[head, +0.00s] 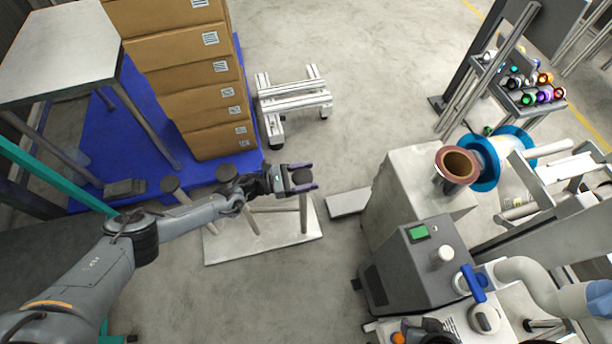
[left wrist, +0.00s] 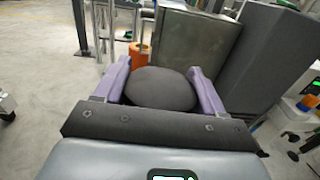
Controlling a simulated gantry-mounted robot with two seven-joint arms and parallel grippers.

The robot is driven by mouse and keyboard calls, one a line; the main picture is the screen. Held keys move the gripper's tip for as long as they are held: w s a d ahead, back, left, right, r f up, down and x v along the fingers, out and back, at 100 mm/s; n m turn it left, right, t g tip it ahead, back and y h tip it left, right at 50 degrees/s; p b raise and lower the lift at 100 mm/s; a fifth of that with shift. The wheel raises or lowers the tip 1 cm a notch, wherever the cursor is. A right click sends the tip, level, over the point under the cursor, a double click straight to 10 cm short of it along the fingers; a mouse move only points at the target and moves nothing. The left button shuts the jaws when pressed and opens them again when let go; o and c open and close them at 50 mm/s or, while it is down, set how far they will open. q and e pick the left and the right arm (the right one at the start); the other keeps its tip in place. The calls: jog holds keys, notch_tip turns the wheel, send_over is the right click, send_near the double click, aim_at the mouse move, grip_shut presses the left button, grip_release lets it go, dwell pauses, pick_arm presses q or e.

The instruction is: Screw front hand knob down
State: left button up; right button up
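My left gripper (head: 304,178) reaches in from the left in the head view. Its purple fingers sit on both sides of a dark round hand knob (head: 302,176), which tops an upright post. In the left wrist view the knob (left wrist: 162,88) fills the space between the fingers, which appear to press on its sides. The post stands at the right part of a pale base plate (head: 265,247). The knob's thread is hidden. My right gripper is not in view.
Stacked cardboard boxes (head: 205,95) stand on a blue pallet (head: 85,165) behind the plate. A grey machine (head: 415,265) and a beige cabinet (head: 405,190) stand to the right. A low wheeled frame (head: 293,95) is farther back. Floor is clear in front of the plate.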

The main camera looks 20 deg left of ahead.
pick_arm(q)
jog(key=o, duration=0.4)
jog(key=shift+w+d+r, duration=0.15)
jog(key=shift+w+r, duration=0.05)
jog(key=shift+w, duration=0.1)
